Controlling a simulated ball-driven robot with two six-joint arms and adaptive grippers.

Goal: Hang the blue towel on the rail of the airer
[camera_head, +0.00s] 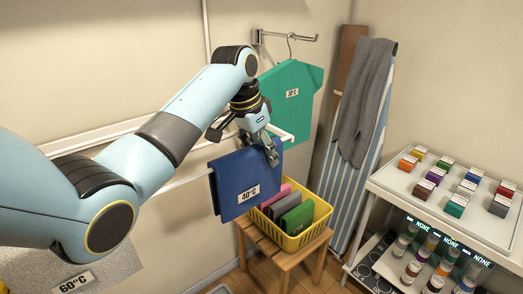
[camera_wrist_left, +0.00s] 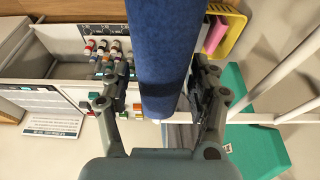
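The blue towel (camera_head: 232,194), with a 40°C label, hangs folded at the airer's right end. The airer's white front rail (camera_head: 186,181) meets the towel's left side near its top fold. Whether the rail runs inside the fold is hidden. My left gripper (camera_head: 246,143) is at the top of the towel, pointing down. In the left wrist view the towel (camera_wrist_left: 164,50) passes between the fingers of the left gripper (camera_wrist_left: 163,85), with a gap visible on both sides, so it is open around the towel. My right gripper is not in view.
A yellow basket (camera_head: 318,222) with pink and green folded cloths stands on a wooden stool (camera_head: 283,252) below. A green shirt (camera_head: 290,92) hangs behind. An ironing board (camera_head: 357,190) carries a grey cloth (camera_head: 362,105). A white shelf (camera_head: 400,190) holds coloured blocks at the right.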

